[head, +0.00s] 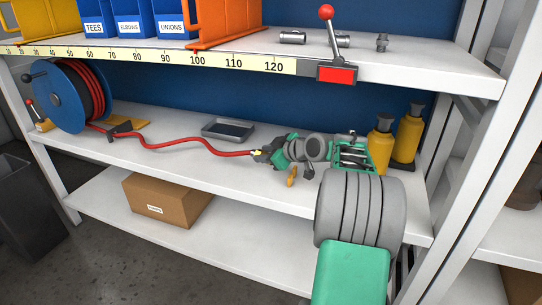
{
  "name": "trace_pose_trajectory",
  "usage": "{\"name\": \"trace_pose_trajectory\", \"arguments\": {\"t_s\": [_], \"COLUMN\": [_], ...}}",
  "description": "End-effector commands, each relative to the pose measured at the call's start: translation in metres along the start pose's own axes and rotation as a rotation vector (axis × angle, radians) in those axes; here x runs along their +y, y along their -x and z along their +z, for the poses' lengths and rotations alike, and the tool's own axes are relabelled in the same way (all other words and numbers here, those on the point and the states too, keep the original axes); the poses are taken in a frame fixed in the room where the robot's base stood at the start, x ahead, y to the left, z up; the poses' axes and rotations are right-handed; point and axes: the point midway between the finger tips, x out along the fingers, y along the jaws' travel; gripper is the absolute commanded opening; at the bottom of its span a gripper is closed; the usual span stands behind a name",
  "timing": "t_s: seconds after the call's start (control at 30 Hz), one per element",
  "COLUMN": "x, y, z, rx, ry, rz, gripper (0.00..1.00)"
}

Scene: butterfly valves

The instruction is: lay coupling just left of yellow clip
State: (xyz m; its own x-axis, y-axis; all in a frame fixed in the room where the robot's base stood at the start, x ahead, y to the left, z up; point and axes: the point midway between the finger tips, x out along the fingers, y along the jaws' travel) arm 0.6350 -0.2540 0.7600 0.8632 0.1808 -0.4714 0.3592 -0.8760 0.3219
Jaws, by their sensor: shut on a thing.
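A red hose (185,144) runs from the blue reel (62,97) along the middle shelf to my gripper (258,154). A small pale-yellow piece at the hose end, which looks like the coupling (256,152), sits at the gripper's tip. My gripper is shut on it, mostly hiding it, and points left, low over or at the shelf; I cannot tell whether the coupling touches the surface. A small orange-yellow piece, apparently the yellow clip (291,177), shows to the right of the gripper tip and nearer the shelf's front.
A grey tray (228,130) stands behind the hose. Two yellow bottles (408,138) stand at the right. The upper shelf (440,68) overhangs. The shelf front between hose and edge is clear.

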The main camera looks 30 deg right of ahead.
Motion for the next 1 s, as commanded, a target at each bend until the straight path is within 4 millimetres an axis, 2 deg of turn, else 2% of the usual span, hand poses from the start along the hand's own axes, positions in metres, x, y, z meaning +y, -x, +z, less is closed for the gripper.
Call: {"name": "trace_pose_trajectory", "arguments": {"t_s": [0.27, 1.0], "x": [0.000, -0.011], "y": [0.000, -0.016], "z": [0.000, 0.029], "rx": [0.001, 0.001], "ry": [0.001, 0.001], "rz": [0.002, 0.001], "gripper": [0.00, 0.00]}}
